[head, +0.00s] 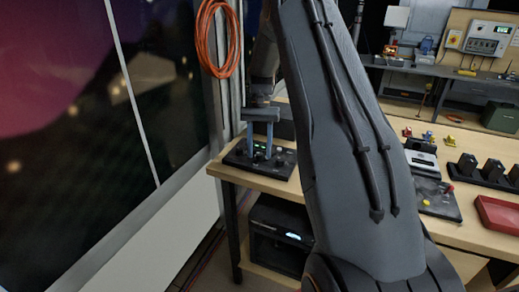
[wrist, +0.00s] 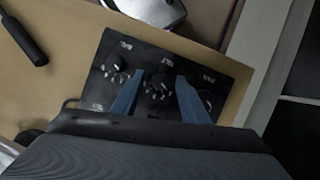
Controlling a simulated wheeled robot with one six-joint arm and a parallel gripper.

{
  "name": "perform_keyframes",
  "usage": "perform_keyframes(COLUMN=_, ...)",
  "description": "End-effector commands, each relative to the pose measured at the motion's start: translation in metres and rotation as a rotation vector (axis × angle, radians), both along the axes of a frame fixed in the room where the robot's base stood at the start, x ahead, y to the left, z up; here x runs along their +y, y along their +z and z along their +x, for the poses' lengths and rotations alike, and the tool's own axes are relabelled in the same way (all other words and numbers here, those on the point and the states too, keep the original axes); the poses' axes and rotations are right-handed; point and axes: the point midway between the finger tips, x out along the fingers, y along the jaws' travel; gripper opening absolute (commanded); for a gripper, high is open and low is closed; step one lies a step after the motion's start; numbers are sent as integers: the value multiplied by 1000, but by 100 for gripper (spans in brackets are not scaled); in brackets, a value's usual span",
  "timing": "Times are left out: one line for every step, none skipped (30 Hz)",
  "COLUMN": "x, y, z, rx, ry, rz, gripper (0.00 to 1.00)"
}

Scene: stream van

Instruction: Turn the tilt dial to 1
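A black control panel (head: 233,160) lies on the wooden bench in the head view, and it fills the middle of the wrist view (wrist: 222,68). My gripper (head: 260,153) points down over the panel. In the wrist view its two blue fingers (wrist: 159,76) are apart, with a middle dial (wrist: 154,86) showing between them. Another dial (wrist: 113,70) sits left of the fingers. I cannot tell whether the fingers touch the dial.
My arm hides the bench's middle in the head view. A red tray (head: 497,214) and dark blocks (head: 490,170) stand at right. A black machine (head: 278,235) sits beneath the bench (head: 226,172). An orange cable coil (head: 217,40) hangs by the window. A silver object (wrist: 150,10) lies beyond the panel.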

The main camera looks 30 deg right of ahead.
Motion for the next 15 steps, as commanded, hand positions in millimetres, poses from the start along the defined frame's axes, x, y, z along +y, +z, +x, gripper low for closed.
perform_keyframes(x=0, y=0, z=0, rx=0, ry=0, rz=0, gripper=41)
perform_keyframes(x=0, y=0, z=0, rx=0, ry=0, rz=0, gripper=41)
perform_keyframes(x=0, y=0, z=0, rx=-1, ry=0, rz=0, gripper=41)
perform_keyframes(x=0, y=0, z=0, rx=-1, ry=0, rz=0, gripper=41)
perform_keyframes(x=0, y=0, z=1, rx=-1, ry=0, rz=0, gripper=41)
perform_keyframes(x=0, y=1, z=1, rx=-1, ry=0, rz=0, gripper=41)
perform_keyframes(x=0, y=2, z=2, rx=-2, ry=0, rz=-1, gripper=41)
perform_keyframes(x=-1, y=4, z=3, rx=-4, ry=-1, rz=0, gripper=41)
perform_keyframes(x=-2, y=7, z=5, rx=-4, ry=-1, rz=-1, gripper=41)
perform_keyframes(x=-3, y=10, z=6, rx=-5, ry=-1, rz=-2, gripper=41)
perform_keyframes(x=-3, y=14, z=7, rx=-4, ry=-1, rz=-1, gripper=41)
perform_keyframes(x=-5, y=19, z=9, rx=-5, ry=-1, rz=-2, gripper=41)
perform_keyframes(x=-6, y=24, z=11, rx=-5, ry=-1, rz=-2, gripper=41)
perform_keyframes(x=-7, y=28, z=13, rx=-5, ry=-1, rz=-2, gripper=41)
perform_keyframes(x=-9, y=35, z=15, rx=-5, ry=-1, rz=-2, gripper=41)
